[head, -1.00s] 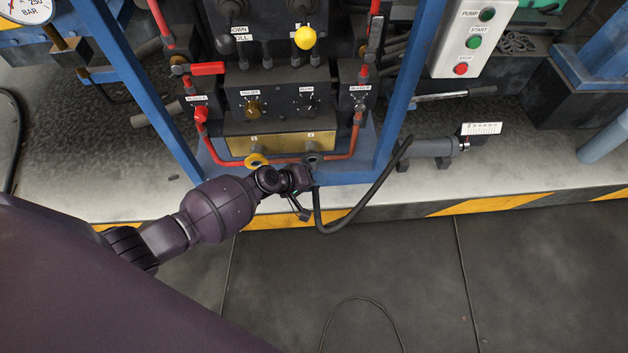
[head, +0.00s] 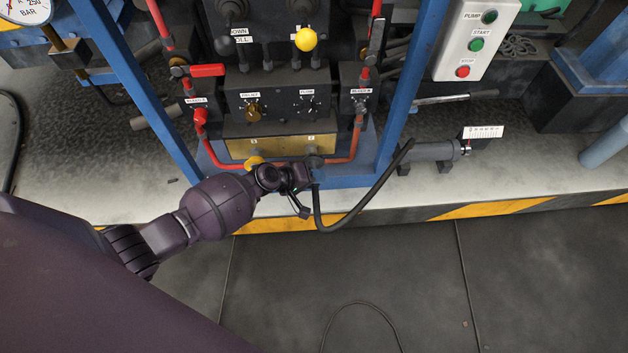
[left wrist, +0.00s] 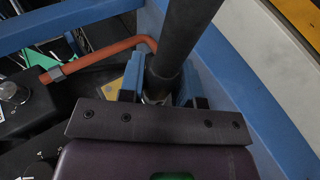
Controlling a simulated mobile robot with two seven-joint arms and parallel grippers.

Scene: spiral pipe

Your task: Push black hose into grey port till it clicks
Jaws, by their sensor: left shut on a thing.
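My left gripper (head: 308,181) is at the front of the brass block, close below its right-hand port. It is shut on the black hose (head: 347,219), near the hose's end. From the gripper the hose loops down and right, then up to a grey cylinder. The grey port (head: 315,161) shows only as a small dark grey piece just above the gripper. In the left wrist view the hose (left wrist: 184,35) stands between the fingers (left wrist: 158,82). A light metallic bit shows at its lower end; I cannot tell whether it is seated in the port. My right gripper is not in view.
A yellow port (head: 254,161) sits left of the grey one, partly behind my left wrist. The brass block (head: 282,145) has red pipes at both sides. Blue frame posts (head: 405,85) flank the panel. The grey cylinder (head: 432,151) lies to the right.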

